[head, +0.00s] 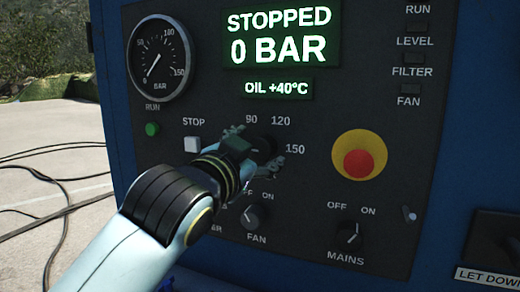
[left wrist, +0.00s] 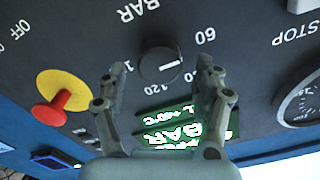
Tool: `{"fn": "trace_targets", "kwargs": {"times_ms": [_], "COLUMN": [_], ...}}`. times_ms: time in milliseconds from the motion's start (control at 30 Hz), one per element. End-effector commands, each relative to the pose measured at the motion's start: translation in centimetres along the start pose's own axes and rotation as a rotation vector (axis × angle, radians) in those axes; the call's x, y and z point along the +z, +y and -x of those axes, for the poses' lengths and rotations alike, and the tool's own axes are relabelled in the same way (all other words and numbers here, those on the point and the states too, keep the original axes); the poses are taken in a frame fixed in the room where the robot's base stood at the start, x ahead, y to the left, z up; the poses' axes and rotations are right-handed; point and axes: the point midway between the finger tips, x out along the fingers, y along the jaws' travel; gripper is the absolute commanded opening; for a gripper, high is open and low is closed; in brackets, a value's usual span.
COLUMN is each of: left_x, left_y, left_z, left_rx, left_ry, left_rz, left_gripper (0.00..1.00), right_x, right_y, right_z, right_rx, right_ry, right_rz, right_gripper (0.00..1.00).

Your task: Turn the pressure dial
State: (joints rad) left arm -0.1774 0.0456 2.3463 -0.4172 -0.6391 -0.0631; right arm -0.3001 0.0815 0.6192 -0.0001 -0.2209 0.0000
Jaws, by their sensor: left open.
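The pressure dial is a round black knob (left wrist: 160,65) with a white pointer line, on the dark panel in the left wrist view, which shows the panel upside down. The pointer lies toward the side of the 60 mark; the 90 mark is hidden there. My left gripper (left wrist: 161,68) is open, one finger on either side of the knob; I cannot tell whether they touch it. In the head view the left gripper (head: 256,147) is in front of the dial and mostly hides it, with 90, 120 and 150 showing around it. My right gripper is not in view.
A red and yellow emergency button (head: 359,156) stands out to the right of the dial. A white STOP button (head: 193,145) is at the left. FAN (head: 252,217) and MAINS (head: 348,234) knobs are below. The display (head: 280,37) reads STOPPED, 0 BAR.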

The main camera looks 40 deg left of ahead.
Motion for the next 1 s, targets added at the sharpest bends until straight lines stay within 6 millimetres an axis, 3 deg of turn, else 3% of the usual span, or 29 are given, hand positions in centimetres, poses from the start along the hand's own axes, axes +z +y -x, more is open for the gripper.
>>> {"fn": "trace_targets", "kwargs": {"times_ms": [200,500,900,1000], "left_x": [0.0,0.1,0.1,0.1], "left_y": [0.0,0.0,0.1,0.1], "left_z": [-2.1,-2.3,-2.2,-2.2], "left_rx": [0.0,0.001,0.001,0.001], "left_ry": [0.0,-0.001,-0.001,-0.001], "left_rz": [0.0,0.001,0.001,0.0], "left_gripper": [0.68,0.67,0.14,0.12], "right_x": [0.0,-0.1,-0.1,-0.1], "right_y": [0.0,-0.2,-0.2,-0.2], "right_z": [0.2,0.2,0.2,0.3], "right_rx": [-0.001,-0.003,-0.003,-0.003], "right_ry": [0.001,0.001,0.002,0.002], "right_rz": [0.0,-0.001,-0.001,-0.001], "right_gripper": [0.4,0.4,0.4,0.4]}}
